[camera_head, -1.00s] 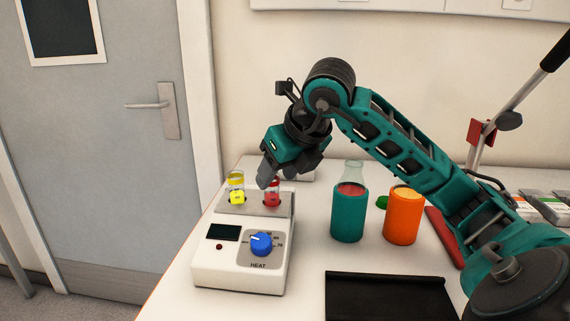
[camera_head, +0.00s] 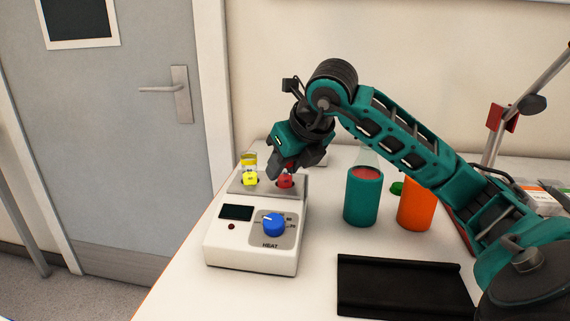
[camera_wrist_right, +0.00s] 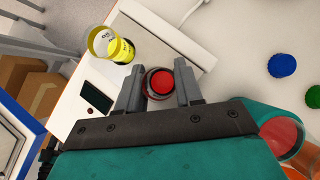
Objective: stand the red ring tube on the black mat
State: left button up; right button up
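The red ring tube (camera_head: 286,182) stands upright in the right hole of the white heater block, its red ring showing just above the plate. My right gripper (camera_head: 281,168) points down at it and hides its upper part. In the right wrist view, the tube (camera_wrist_right: 160,83) sits between the two fingers of my right gripper (camera_wrist_right: 159,86). The fingers look open, one on each side, with little gap. The black mat (camera_head: 400,290) lies bare at the front of the table. My left gripper is not in view.
The yellow ring tube (camera_head: 250,178) stands in the heater's left hole, close to my right gripper. The heater (camera_head: 252,245) has a blue knob (camera_head: 274,224). A teal-wrapped container (camera_head: 362,200) and an orange one (camera_head: 415,205) stand behind the mat, below my right arm.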

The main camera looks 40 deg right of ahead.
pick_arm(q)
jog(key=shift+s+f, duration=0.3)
pick_arm(e)
grip_shut()
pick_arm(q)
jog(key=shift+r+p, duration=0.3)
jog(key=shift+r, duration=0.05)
pick_arm(e)
jog(key=shift+r, duration=0.35)
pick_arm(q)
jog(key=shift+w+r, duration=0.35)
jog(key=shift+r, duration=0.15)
pick_arm(e)
jog(key=shift+r, duration=0.25)
pick_arm(q)
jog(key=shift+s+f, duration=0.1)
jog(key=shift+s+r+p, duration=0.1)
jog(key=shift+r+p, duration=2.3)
jog(key=shift+p, duration=0.3)
pick_arm(e)
jog(key=shift+r, duration=2.9)
